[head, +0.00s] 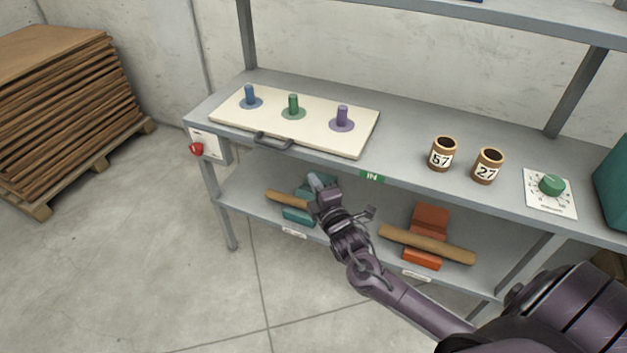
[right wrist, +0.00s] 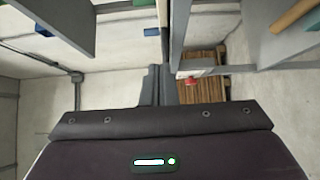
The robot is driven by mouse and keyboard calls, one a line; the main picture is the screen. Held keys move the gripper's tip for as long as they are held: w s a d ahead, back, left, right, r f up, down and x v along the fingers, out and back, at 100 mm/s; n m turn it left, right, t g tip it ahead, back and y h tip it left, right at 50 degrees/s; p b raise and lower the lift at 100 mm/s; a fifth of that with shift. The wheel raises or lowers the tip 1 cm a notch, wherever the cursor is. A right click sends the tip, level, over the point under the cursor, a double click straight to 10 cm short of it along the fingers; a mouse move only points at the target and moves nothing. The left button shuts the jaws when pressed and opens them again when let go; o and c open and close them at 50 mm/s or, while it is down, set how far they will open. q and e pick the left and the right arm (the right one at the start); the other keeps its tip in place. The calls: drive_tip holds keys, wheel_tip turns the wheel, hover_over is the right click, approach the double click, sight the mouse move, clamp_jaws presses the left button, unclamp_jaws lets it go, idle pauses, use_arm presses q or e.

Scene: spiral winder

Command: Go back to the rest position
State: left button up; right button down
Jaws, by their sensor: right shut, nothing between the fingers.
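My right gripper (head: 314,180) reaches in from the lower right, in front of the grey workbench's (head: 405,122) lower shelf. Its fingers are shut and empty. In the right wrist view the closed fingers (right wrist: 158,86) show in the middle, with nothing between them. In the head view the gripper partly covers a teal cradle (head: 298,214) and the tube (head: 287,199) on it; I cannot tell the exact gap to them. My left gripper is in neither view.
On the bench stand a cream board (head: 230,112) with three coloured pegs, two numbered cups (head: 441,155) (head: 487,167) and a green dial (head: 551,185). A tube (head: 427,244) lies on an orange-red cradle (head: 430,219) below. Floor at left front is clear.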

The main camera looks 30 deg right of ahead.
idle(0.3)
drive_tip(key=s+f+m+g+p, duration=0.1)
drive_tip(key=s+f+m+g, duration=0.25)
drive_tip(key=s+f, duration=0.8)
drive_tip(key=s+f+m+g, duration=0.3)
drive_tip(key=s+f+g, duration=0.15)
drive_tip(key=f, duration=1.45)
drive_tip(key=s+a+f+m+g, duration=0.2)
drive_tip(key=s+f, duration=0.3)
drive_tip(key=s, duration=0.5)
drive_tip(key=s+a+f+m+g+y+p, duration=0.1)
drive_tip(key=s+a+f+m+g, duration=0.1)
drive_tip(key=s+f, duration=0.4)
drive_tip(key=s+a+f+m+g+y, duration=0.1)
drive_tip(key=s+a+f+m+g, duration=0.1)
drive_tip(key=s, duration=1.3)
wheel_tip(320, 180, down, 4)
drive_tip(key=m+g, duration=0.1)
drive_tip(key=g, duration=0.1)
drive_tip(key=shift+s+a+r+m+g, duration=0.2)
drive_tip(key=shift+s+a+m+g, duration=0.05)
drive_tip(key=shift+a+m+g, duration=0.15)
